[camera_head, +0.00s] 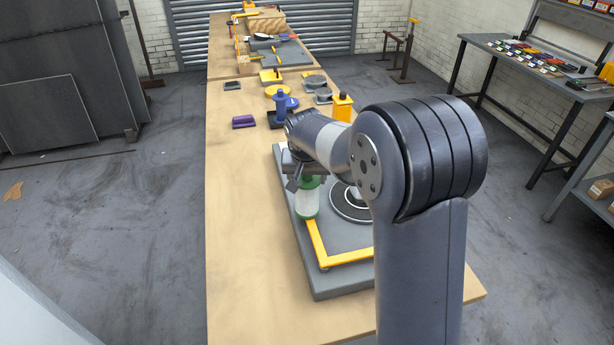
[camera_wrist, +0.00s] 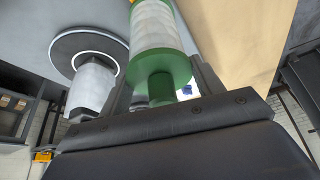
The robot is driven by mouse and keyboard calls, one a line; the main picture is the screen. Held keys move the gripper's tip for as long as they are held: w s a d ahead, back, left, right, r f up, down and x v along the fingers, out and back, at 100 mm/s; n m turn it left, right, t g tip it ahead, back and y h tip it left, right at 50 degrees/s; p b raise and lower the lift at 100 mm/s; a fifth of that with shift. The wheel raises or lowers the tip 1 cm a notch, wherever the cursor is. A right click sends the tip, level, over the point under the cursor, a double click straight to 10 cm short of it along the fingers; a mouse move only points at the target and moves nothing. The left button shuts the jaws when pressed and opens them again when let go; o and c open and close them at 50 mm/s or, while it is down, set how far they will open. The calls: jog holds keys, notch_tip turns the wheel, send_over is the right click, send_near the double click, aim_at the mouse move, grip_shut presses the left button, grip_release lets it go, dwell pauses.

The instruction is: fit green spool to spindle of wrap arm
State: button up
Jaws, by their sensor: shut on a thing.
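The green spool (camera_head: 307,184) has a white wound middle and green ends, and it stands about upright. It also shows in the wrist view (camera_wrist: 158,64). My gripper (camera_head: 298,181) is shut on its green upper end, with one finger on each side in the wrist view (camera_wrist: 161,80). The yellow wrap arm (camera_head: 318,243) is L-shaped and lies over a grey base (camera_head: 288,215). The spool's lower end is at the arm's far end. The spindle is hidden, and I cannot tell whether the spool is around it or above it.
A dark turntable (camera_head: 348,211) with a pale ring is right of the spool, partly behind my arm. A yellow block (camera_head: 342,107), a blue part (camera_head: 281,104) and a purple block (camera_head: 243,121) stand farther back. The bench's left side (camera_head: 240,220) is clear.

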jog(key=shift+f, duration=0.15)
jog(key=o, duration=1.4)
jog(key=b+v, duration=0.1)
jog(key=v, duration=1)
jog(key=shift+w+f, duration=0.1)
jog(key=x, duration=1)
jog(key=shift+f+p, duration=0.3)
jog(key=shift+p, duration=0.1)
jog(key=shift+w+r, duration=0.1)
jog(key=shift+r, duration=0.1)
